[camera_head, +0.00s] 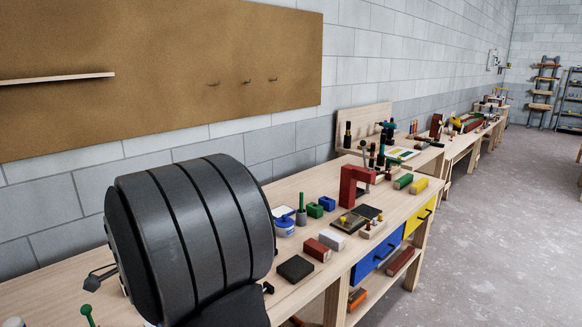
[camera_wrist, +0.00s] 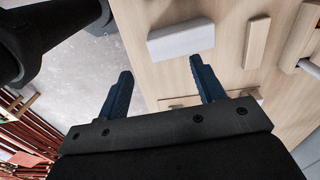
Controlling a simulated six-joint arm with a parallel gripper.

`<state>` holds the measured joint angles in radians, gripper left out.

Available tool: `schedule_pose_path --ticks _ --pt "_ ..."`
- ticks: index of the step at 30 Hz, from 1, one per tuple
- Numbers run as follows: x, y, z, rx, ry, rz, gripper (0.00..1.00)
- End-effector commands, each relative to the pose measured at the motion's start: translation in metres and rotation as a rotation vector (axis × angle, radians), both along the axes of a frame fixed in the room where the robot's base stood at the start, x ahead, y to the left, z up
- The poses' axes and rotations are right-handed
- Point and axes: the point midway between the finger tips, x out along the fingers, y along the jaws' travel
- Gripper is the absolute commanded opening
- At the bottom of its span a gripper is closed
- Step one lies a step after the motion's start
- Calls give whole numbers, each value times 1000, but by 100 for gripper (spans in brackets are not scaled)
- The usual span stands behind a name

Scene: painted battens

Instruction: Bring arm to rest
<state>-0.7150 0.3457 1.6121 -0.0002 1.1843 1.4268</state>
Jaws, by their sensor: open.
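My gripper (camera_wrist: 161,68) shows in the wrist view with its two dark blue fingers wide apart and nothing between them. It is above the bench's edge, with grey floor below on the left and wooden bench top (camera_wrist: 226,60) on the right. A white block (camera_wrist: 181,39) lies beyond the fingertips, apart from them. In the head view, a large dark ribbed cylinder, which looks like part of my own arm, fills the lower left and hides part of the bench. The gripper itself does not show there.
The long bench (camera_head: 290,180) runs along the wall. A blue drawer (camera_head: 377,256) faces the open floor (camera_head: 500,230) at right.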

Motion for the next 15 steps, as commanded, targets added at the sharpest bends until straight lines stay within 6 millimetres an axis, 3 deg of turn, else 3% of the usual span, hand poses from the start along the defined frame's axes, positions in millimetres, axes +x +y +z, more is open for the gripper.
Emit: schedule_pose_path --ticks 15 --pt "28 -35 -1 0 0 325 62"
